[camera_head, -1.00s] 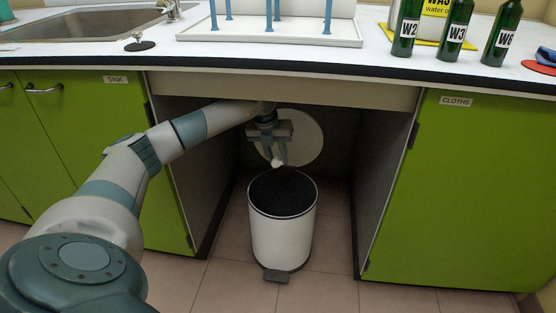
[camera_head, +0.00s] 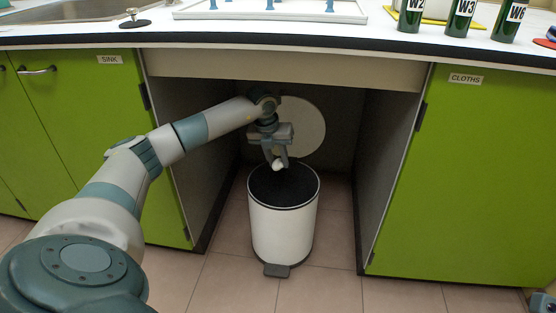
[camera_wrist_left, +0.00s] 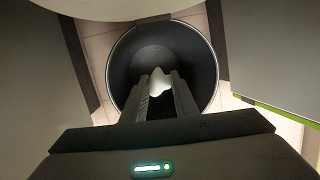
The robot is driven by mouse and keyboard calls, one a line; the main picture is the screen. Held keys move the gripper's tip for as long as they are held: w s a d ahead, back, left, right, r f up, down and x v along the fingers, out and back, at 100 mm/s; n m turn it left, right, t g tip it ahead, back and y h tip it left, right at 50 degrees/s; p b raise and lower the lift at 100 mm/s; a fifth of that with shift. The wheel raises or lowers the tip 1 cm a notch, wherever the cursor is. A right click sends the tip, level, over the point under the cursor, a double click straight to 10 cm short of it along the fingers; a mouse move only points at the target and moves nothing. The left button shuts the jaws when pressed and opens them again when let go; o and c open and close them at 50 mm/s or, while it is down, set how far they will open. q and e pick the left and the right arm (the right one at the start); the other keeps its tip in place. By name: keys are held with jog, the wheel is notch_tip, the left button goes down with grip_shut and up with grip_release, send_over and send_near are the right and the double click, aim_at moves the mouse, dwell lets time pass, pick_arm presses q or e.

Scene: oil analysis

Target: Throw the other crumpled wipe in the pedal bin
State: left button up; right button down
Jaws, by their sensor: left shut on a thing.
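The pedal bin (camera_head: 283,232) is a white cylinder with a dark inside and a pedal at its foot. It stands on the floor under the counter with its round lid (camera_head: 303,127) raised behind it. My left gripper (camera_head: 278,163) points down over the bin's mouth, shut on a small white crumpled wipe (camera_head: 278,166). In the left wrist view the wipe (camera_wrist_left: 158,82) sits between the fingertips, with the bin's round rim (camera_wrist_left: 213,62) around it. I cannot tell whether the wipe is below the rim.
The bin stands in an open bay between green cupboards, the sink cupboard (camera_head: 105,95) at left and the cloths cupboard (camera_head: 470,180) at right. The counter edge (camera_head: 300,47) runs above my arm. Green bottles (camera_head: 460,20) stand on the counter at right.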

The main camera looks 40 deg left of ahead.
pick_arm(q)
jog(key=shift+f, duration=0.25)
jog(key=o, duration=1.1)
jog(key=shift+c, duration=0.2)
jog(key=shift+r, duration=0.1)
